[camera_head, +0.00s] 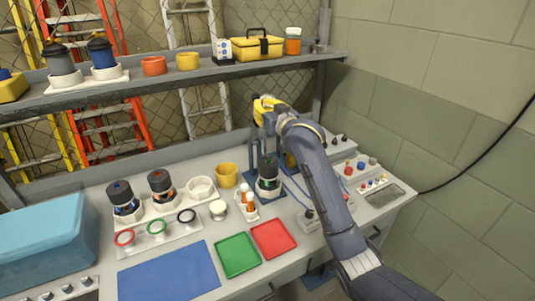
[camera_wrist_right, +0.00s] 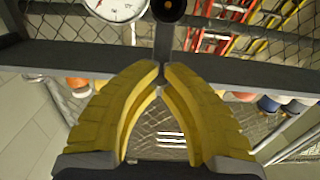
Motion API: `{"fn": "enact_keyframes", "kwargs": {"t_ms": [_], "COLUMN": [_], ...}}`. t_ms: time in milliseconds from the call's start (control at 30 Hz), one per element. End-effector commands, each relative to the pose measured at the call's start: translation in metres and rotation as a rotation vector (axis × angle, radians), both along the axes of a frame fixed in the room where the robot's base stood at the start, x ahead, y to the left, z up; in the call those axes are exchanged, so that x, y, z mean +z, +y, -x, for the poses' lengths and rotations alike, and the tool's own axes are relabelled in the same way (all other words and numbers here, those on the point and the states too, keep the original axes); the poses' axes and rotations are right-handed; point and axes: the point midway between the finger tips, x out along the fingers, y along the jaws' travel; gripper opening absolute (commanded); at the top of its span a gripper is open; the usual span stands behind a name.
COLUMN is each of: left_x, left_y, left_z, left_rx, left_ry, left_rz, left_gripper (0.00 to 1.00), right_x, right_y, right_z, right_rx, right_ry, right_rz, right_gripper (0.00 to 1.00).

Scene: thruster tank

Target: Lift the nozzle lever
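My right gripper (camera_head: 265,105) has yellow fingers and is raised in front of the shelf's right part, above a dark canister (camera_head: 267,172) in a blue frame (camera_head: 256,150). In the right wrist view, the fingertips (camera_wrist_right: 161,70) meet or nearly meet, with nothing visible held between them. A white dial gauge (camera_wrist_right: 116,8) and a round black part with an orange centre (camera_wrist_right: 168,9) are just beyond the tips, cut by the top edge. I cannot clearly make out the nozzle lever; my right gripper and arm cover part of that area. My left gripper is not in view.
A grey shelf (camera_head: 190,82) spans the back, holding a yellow toolbox (camera_head: 257,46) and cups. The bench carries several canisters, a blue mat (camera_head: 170,275), a green tray (camera_head: 237,255) and a red tray (camera_head: 273,239). A block wall (camera_head: 460,150) bounds the right.

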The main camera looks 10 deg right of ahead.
Motion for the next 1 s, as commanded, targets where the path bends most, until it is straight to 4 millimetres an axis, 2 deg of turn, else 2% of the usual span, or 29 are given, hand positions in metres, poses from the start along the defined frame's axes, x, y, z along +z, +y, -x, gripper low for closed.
{"fn": "enact_keyframes", "kwargs": {"t_ms": [600,1000], "left_x": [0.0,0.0], "left_y": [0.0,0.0], "left_z": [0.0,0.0], "left_rx": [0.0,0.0], "left_ry": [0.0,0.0], "left_rz": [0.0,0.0], "left_gripper": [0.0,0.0], "right_x": [0.008,0.008], "right_y": [0.015,0.015], "right_z": [-0.037,-0.037], "right_rx": [0.001,0.0], "right_ry": [0.001,-0.001], "right_rz": [-0.002,-0.001], "right_gripper": [0.0,0.0]}}
